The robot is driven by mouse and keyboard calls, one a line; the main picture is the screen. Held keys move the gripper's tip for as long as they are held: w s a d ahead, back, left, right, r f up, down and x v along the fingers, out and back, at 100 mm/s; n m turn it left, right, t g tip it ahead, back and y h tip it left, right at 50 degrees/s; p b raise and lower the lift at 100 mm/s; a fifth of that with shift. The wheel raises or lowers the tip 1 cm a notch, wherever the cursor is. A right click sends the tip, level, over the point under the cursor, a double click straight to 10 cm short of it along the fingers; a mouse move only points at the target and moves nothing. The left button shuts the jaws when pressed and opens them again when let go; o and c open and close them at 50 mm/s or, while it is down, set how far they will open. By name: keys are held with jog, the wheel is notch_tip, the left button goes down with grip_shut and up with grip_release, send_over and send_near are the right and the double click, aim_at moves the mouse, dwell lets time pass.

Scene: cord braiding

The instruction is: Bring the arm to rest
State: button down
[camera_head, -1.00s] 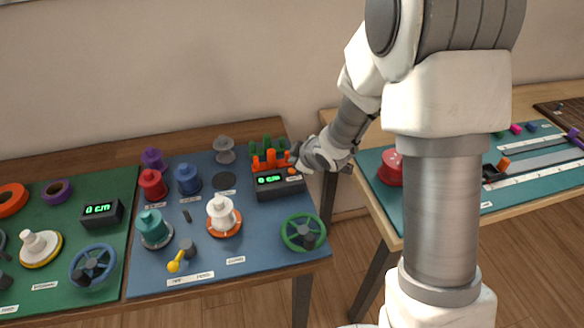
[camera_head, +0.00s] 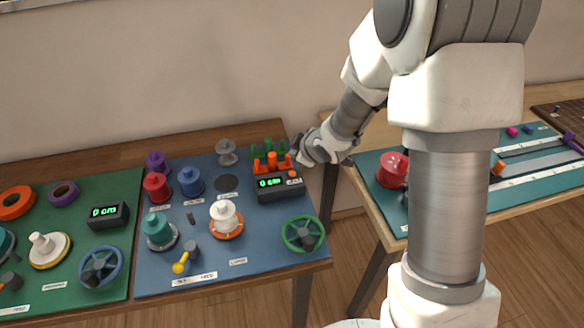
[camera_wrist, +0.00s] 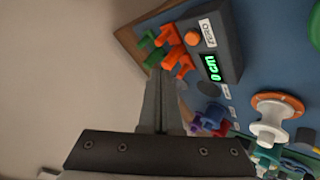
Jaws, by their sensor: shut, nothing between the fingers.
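My arm reaches from the right over the gap between the two tables. My gripper (camera_head: 296,146) is at the back right corner of the left table, beside the orange peg rack (camera_head: 272,163) and the green peg rack (camera_head: 268,146). In the wrist view my gripper (camera_wrist: 160,78) has its fingers together with nothing between them, and the orange pegs (camera_wrist: 176,58) and green pegs (camera_wrist: 152,50) show just beyond the tips. Whether the fingers touch the racks I cannot tell.
A counter box (camera_head: 279,187) reading 0 cm stands in front of the racks. Several spools, including a white one (camera_head: 225,217), and a green handwheel (camera_head: 303,234) sit on the blue mat (camera_head: 262,225). A red spool (camera_head: 392,169) stands on the right table. The wall (camera_head: 200,70) is behind.

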jog(key=s+d+r+m+h+p, duration=0.1)
jog(key=s+d+r+m+h, duration=0.1)
jog(key=s+d+r+m, duration=0.45)
jog(key=s+d+r+m+h, duration=0.1)
jog(key=s+d+r+h, duration=0.15)
jog(key=r, duration=0.65)
jog(key=s+r+m+g, duration=0.1)
jog(key=s+r+m, duration=0.1)
jog(key=s, duration=0.8)
jog(key=s+d+r+m+g+p, duration=0.1)
jog(key=s+r+m, duration=0.2)
jog(key=s, duration=0.7)
jog(key=shift+s+d+r+m+g+y, duration=0.15)
jog(key=shift+r+m+g+y, duration=0.2)
jog(key=shift+m+g+y, duration=0.15)
jog(key=shift+a, duration=0.2)
